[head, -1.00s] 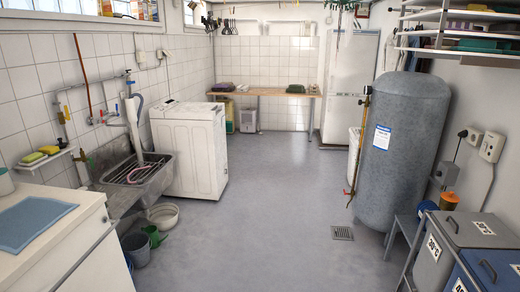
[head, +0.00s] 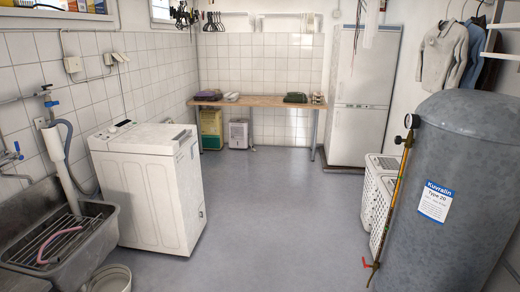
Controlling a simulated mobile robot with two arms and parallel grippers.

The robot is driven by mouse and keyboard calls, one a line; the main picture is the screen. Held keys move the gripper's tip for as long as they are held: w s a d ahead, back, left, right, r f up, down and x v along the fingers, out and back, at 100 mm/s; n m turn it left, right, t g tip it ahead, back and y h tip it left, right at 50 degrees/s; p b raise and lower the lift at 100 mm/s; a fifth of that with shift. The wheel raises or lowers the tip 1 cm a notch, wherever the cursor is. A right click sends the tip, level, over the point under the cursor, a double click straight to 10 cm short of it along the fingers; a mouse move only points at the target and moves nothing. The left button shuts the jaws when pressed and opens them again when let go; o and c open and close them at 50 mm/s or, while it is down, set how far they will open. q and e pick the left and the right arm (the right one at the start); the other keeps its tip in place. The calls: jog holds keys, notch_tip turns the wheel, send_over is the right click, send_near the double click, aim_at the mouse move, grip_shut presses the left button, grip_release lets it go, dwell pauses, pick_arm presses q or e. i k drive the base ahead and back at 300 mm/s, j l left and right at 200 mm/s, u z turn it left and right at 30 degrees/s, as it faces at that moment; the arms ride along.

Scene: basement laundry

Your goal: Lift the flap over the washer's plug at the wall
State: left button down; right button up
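The white top-loading washer (head: 152,187) stands against the left tiled wall, to the right of the metal sink. On the wall above and behind it are two white electrical fittings: a box (head: 73,65) on the left and a socket-like fitting (head: 115,57) on the right. A thin cable or pipe runs on the wall around them. Which fitting holds the washer's plug, and whether its flap is down, is too small to tell. Neither of my grippers is in view.
The metal sink (head: 95,243) with a rack and a bucket (head: 110,280) flank the washer's near side. A grey tank (head: 450,190) with a gauge pipe stands at right, with white baskets (head: 376,190) behind. The middle floor (head: 275,220) is clear. A wooden bench (head: 258,101) stands at the back.

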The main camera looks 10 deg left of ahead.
aim_at(116, 56)
jog(key=i+u, duration=0.15)
jog(key=i, duration=0.65)
jog(key=i+u, duration=0.15)
jog(key=i, duration=0.7)
jog(key=i+l+u, duration=0.15)
jog(key=i, duration=0.65)
jog(key=i+z, duration=0.2)
jog(key=i, duration=1.05)
jog(key=i+z, duration=0.25)
jog(key=i, duration=1)
jog(key=i+j+u, duration=0.1)
jog(key=i+u, duration=0.15)
jog(key=i, duration=0.25)
jog(key=i+u, duration=0.3)
jog(key=i, duration=0.15)
jog(key=i+l+u, duration=0.25)
jog(key=i, duration=0.25)
jog(key=i+l+u, duration=0.15)
jog(key=i+u, duration=0.15)
jog(key=i, duration=0.2)
